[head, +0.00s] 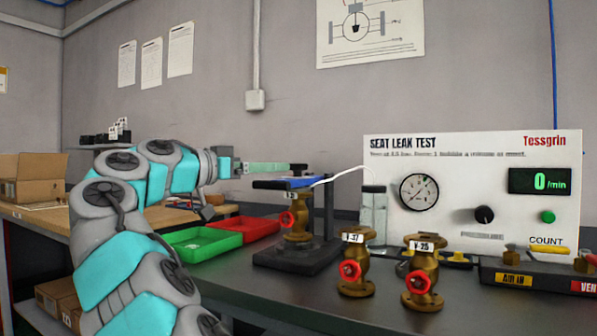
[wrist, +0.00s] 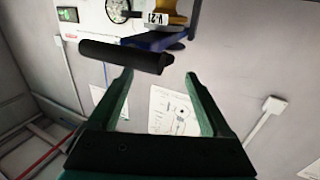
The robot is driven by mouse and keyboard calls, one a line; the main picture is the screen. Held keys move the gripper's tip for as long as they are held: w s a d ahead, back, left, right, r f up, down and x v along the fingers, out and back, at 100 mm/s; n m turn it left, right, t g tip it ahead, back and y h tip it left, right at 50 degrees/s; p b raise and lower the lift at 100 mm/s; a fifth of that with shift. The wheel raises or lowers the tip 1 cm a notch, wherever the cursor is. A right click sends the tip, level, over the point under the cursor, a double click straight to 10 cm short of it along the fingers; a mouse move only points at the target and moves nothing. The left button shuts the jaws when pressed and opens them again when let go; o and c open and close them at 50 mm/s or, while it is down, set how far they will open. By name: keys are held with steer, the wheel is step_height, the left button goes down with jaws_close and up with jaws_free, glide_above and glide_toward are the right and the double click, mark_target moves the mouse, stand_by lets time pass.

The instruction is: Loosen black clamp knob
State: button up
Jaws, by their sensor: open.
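The black clamp knob (wrist: 125,57) shows in the wrist view as a dark bar, just past my fingertips. Its right end lies in line with the gap between them; I see no grip on it. In the head view my gripper (head: 290,168) reaches level from the left toward the knob. Below the clamp, a brass valve with a red handwheel (head: 288,218) stands on a black fixture (head: 297,257).
Two brass valves, V-37 (head: 355,270) and V-25 (head: 423,275), stand on the bench in front. Green (head: 203,245) and red (head: 248,228) trays lie left of the fixture. The leak test panel (head: 470,180) stands behind at right, with a clear cylinder (head: 373,213) before it.

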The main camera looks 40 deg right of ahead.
mark_target(292, 167)
steer(key=d, duration=0.7)
steer(key=shift+w, duration=0.1)
steer(key=shift+c, duration=0.3)
jaws_close()
steer(key=shift+f+b, duration=0.1)
steer(key=shift+b, duration=0.4)
